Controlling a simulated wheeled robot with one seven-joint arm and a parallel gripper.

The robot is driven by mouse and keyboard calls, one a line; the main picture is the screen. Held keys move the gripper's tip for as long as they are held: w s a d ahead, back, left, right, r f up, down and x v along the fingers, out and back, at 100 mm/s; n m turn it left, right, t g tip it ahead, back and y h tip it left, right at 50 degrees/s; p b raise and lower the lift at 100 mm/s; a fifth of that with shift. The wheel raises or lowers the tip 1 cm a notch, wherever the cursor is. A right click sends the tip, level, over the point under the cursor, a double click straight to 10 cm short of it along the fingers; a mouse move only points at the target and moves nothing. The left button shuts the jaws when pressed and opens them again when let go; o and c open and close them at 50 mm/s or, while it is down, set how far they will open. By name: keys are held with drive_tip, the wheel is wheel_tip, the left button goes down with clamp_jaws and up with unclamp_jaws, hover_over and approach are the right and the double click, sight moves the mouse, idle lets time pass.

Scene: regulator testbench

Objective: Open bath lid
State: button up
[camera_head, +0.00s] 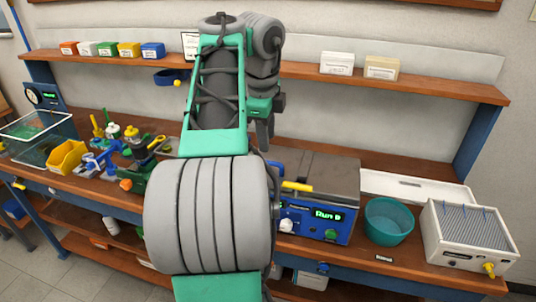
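The bath (336,238) is a blue box with a green-lit display and a white knob on its front, right of my arm on the bench. Its lid (328,172) is a dark grey flat cover that looks shut. A yellow bar (297,186), which looks like the lid's handle, sticks out at the front edge near my arm. My arm hides the left part of the bath. My gripper (264,138) points down behind the arm, above the bath's back left. Its fingers are partly hidden, so I cannot tell their opening. I see nothing held.
A teal bowl (389,222), a white tray (420,190) and a white ribbed unit (467,238) with a yellow knob stand right of the bath. Several tools and a yellow bin (68,158) crowd the left bench. A shelf (430,85) with small boxes runs above.

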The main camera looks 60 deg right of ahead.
sight(268, 163)
drive_tip(key=f+b, duration=0.2)
drive_tip(key=d+f+b, duration=0.1)
drive_tip(key=f+b, duration=0.1)
drive_tip(key=f, duration=0.1)
drive_tip(key=f+b, duration=0.2)
drive_tip(key=shift+w+d+f, duration=0.15)
drive_tip(key=shift+d+f, duration=0.05)
drive_tip(key=shift+f, duration=0.05)
drive_tip(key=shift+r, duration=0.1)
clamp_jaws()
idle(1.0)
